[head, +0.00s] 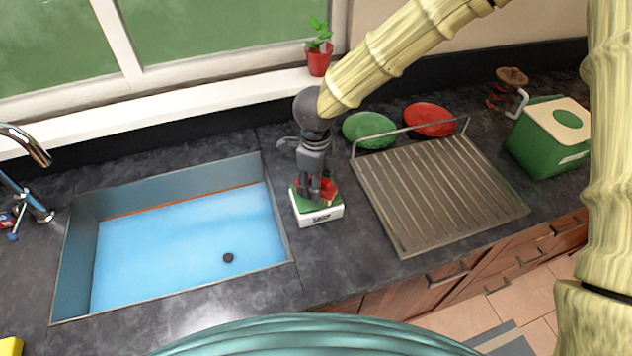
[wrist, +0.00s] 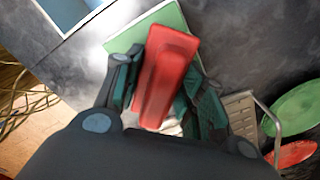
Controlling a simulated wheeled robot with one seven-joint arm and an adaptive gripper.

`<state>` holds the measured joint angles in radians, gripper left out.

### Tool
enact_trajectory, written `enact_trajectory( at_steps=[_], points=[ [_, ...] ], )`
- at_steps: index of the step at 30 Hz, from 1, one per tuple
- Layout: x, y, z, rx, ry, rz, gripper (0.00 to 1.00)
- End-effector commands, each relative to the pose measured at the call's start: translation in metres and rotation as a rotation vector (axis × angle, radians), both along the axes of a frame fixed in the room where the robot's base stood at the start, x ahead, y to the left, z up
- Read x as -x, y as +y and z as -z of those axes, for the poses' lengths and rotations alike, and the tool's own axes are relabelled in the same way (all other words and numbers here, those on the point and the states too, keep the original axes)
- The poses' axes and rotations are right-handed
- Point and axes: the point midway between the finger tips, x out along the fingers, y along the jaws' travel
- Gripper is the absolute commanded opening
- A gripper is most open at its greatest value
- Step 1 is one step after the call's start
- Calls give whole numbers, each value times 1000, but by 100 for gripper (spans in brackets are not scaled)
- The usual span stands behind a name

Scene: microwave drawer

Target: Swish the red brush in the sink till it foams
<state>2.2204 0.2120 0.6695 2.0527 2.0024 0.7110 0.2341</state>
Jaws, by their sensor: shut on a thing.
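The red brush (wrist: 165,72) is between the two fingers of my gripper (wrist: 160,95) in the wrist view, and the fingers are shut on it. In the head view my gripper (head: 316,190) points down over a green-topped white box marked with dark lettering (head: 320,216), right of the sink. The red brush (head: 328,184) shows there just at the box's top. I cannot tell whether it rests on the box or is just above it. The sink (head: 78,255) holds flat blue water (head: 185,245) with a dark round drain spot. No foam shows on it.
A ridged drying rack (head: 435,190) lies right of the box, with a green plate (head: 369,130) and a red plate (head: 430,120) behind. A green bin (head: 545,145) stands far right. A faucet (head: 30,165) is left of the sink. A potted plant (head: 319,58) sits on the sill.

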Motion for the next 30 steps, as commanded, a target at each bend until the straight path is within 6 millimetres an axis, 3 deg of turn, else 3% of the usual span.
enact_trajectory(
  at_steps=[30],
  points=[
    [0, 0, 9, 0, 0, 0, 21]
  ],
)
